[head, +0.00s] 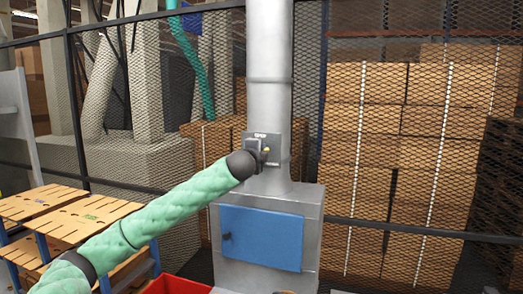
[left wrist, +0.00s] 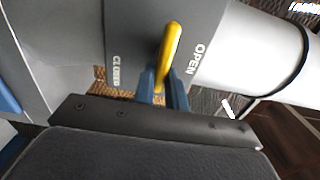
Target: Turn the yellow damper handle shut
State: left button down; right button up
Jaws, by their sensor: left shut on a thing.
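The yellow damper handle (left wrist: 172,42) is on a grey plate (left wrist: 140,35) marked CLOSED and OPEN. In the left wrist view the handle lies between the two words, nearer to OPEN. My left gripper (left wrist: 162,86) is shut on the handle, with its blue fingers on either side of the handle's lower part. In the head view a small yellow bit of the handle (head: 267,149) shows at the plate on the metal duct (head: 269,100), and my left gripper (head: 262,158) hides much of it. My right gripper is in neither view.
A grey metal cabinet with a blue door (head: 262,238) stands below the duct. A red bin (head: 178,286) is at the bottom. Behind is a mesh fence (head: 400,234) with stacked boxes (head: 365,150) beyond.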

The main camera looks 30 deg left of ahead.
pick_arm(q)
jog(key=shift+f, duration=0.15)
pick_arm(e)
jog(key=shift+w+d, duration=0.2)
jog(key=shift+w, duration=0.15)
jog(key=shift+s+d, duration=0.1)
pick_arm(q)
jog(key=c, duration=1.4)
grip_release()
jog(key=shift+d, duration=0.1)
jog(key=shift+c, duration=0.2)
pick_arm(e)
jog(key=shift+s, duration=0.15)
